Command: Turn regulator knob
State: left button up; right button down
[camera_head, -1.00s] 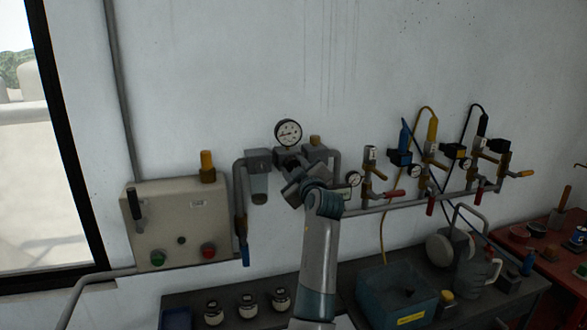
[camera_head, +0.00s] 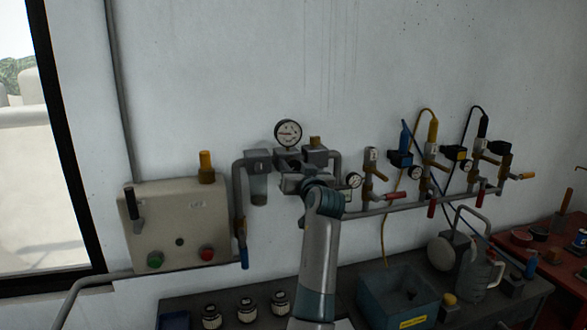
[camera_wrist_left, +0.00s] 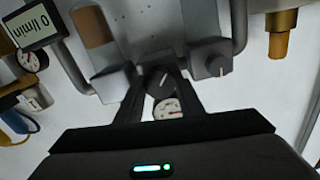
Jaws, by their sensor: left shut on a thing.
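The regulator knob (camera_wrist_left: 160,84) is dark and round with a pale pointer line, between the two fingers of my left gripper (camera_wrist_left: 158,88) in the left wrist view. The fingers are shut on it from both sides. In the head view my left gripper (camera_head: 300,183) is in front of the regulator body (camera_head: 288,158) and hides the knob. The round white pressure gauge (camera_head: 288,133) stands above the regulator; it also shows in the left wrist view (camera_wrist_left: 168,108). My right gripper is not in view.
A filter unit (camera_head: 258,170) is close left of my gripper and a grey block with a brass top (camera_head: 315,155) close right. A control box (camera_head: 180,225) hangs further left. Valves (camera_head: 376,178) line the pipe to the right. A bench (camera_head: 345,275) with a blue bin (camera_head: 400,290) is below.

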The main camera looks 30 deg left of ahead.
pick_arm(q)
jog(key=shift+r+m+p, duration=0.2)
jog(key=shift+m+p, duration=0.1)
jog(key=shift+m, duration=1.4)
jog(key=o, duration=1)
jog(key=shift+o, duration=0.2)
jog(key=shift+f, duration=0.15)
